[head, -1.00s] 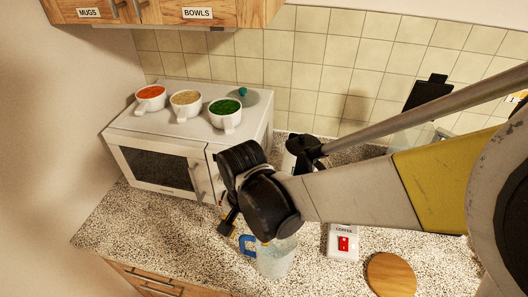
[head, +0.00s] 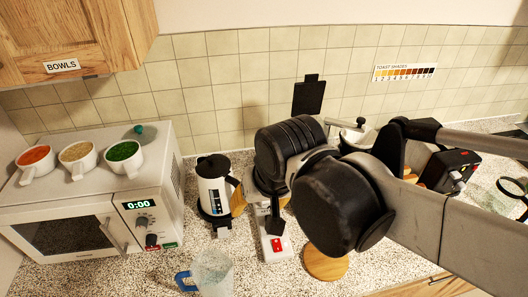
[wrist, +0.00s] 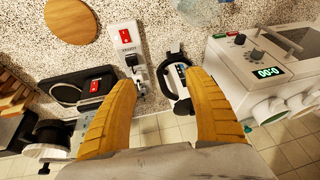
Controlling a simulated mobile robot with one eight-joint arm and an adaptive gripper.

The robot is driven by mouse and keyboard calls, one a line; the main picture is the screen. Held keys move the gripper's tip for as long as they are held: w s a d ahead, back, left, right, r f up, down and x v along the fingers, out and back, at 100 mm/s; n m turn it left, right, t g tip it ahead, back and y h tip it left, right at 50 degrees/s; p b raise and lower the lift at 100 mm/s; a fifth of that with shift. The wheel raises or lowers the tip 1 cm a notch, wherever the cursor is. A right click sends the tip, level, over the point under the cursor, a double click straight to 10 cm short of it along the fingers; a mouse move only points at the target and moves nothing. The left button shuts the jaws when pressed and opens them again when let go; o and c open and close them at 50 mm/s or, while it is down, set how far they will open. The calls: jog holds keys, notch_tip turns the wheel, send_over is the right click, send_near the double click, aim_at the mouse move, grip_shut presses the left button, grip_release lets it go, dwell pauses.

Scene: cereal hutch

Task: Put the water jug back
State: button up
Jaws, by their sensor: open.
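The water jug (head: 212,272) is a clear, frosted-looking vessel with a blue handle on its left. It stands upright on the speckled counter in front of the microwave, near the bottom of the head view. Part of it shows at the top of the wrist view (wrist: 205,12). My gripper (wrist: 160,80) has two yellow fingers, spread apart with nothing between their tips. In the head view my wrist hides most of the gripper, which is apart from the jug, to its upper right.
The white microwave (head: 75,215) is at left with several cups on top. A white COFFEE box (head: 275,246) with a red switch sits below my gripper, and a round wooden board (head: 325,264) is right of it. A black toaster (head: 448,172) is farther right. Wall cupboards (head: 75,35) hang upper left.

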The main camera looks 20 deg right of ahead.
jog(key=s+d+t+h, duration=0.1)
jog(key=s+d+t, duration=0.1)
jog(key=d, duration=0.7)
jog(key=shift+r+t, duration=0.3)
jog(key=shift+t, duration=0.1)
jog(key=shift+s, duration=0.1)
